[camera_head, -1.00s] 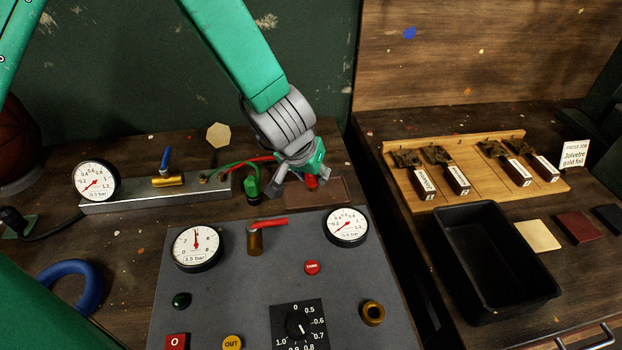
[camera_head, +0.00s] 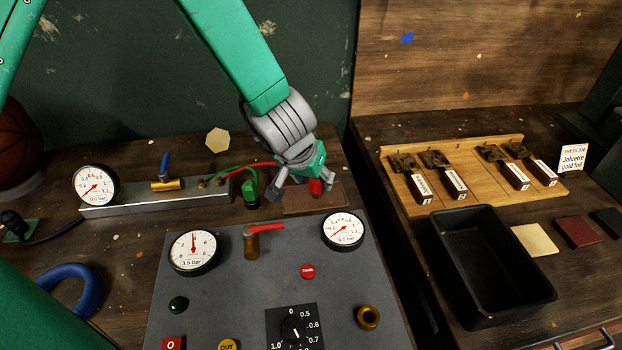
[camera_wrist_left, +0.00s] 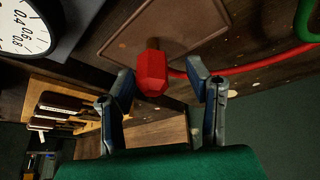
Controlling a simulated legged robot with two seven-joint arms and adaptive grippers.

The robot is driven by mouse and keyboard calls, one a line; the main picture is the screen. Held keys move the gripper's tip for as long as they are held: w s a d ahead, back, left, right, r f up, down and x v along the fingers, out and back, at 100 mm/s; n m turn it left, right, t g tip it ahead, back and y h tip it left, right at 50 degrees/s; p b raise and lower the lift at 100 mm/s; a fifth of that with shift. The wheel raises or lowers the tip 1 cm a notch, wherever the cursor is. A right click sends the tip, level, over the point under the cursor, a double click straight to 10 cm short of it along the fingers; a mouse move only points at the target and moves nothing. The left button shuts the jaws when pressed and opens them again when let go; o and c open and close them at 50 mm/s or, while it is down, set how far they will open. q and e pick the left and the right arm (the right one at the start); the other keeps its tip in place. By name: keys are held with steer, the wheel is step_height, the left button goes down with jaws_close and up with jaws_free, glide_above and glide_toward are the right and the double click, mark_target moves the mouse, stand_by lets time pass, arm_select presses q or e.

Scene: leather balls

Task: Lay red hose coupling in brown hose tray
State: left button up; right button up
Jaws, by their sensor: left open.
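The red hose coupling (camera_head: 316,187) is at the brown hose tray (camera_head: 300,206), behind the grey gauge panel. In the left wrist view the coupling (camera_wrist_left: 152,72) stands with its brass end toward the tray (camera_wrist_left: 190,25), over its surface. A red hose is beside it. My left gripper (camera_head: 302,190) is over the tray, its fingers spread. In the wrist view the left gripper (camera_wrist_left: 162,85) has one finger on each side of the coupling, with gaps visible. Whether the brass end touches the tray is hard to tell. My right gripper is not in view.
The gauge panel (camera_head: 230,290) with a red-handled valve fills the front middle. A green coupling (camera_head: 250,188) is just left of the gripper. A metal rail (camera_head: 155,200) with a gauge lies further left. A black bin (camera_head: 490,265) and wooden rack (camera_head: 475,185) are on the right bench.

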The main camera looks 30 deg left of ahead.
arm_select(q)
steer(key=p+v, duration=0.3)
steer(key=v, duration=0.8)
steer(key=shift+a, duration=0.15)
steer(key=shift+d+r, duration=0.1)
steer(key=shift+d, duration=0.15)
steer(key=shift+s, duration=0.1)
